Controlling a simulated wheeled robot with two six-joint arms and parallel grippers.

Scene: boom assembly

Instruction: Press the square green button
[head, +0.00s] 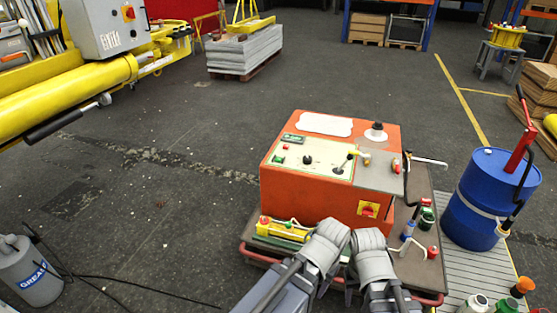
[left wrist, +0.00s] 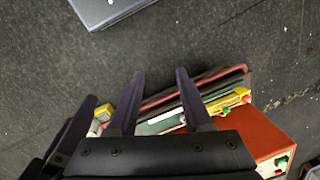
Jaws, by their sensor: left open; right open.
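The orange control box (head: 312,185) stands on a low cart, with a pale control panel (head: 315,160) on its sloping top. A small green button (head: 279,160) is at the panel's left, near a red button (head: 284,147); it looks square but is small. In the left wrist view the green button (left wrist: 282,162) shows at the lower right. My left gripper (left wrist: 162,90) is open and empty, its two fingers apart above the cart's front side. My right gripper (head: 378,290) is at the cart's front, low in the head view, apart from the button and partly hidden by its arm.
A yellow pendant (head: 284,230) lies on the cart before the box. A black lever and knob stand on the panel. A blue drum (head: 488,197) with a red pump is at the right, a grey canister (head: 32,270) at the lower left. Floor left of the cart is mostly clear.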

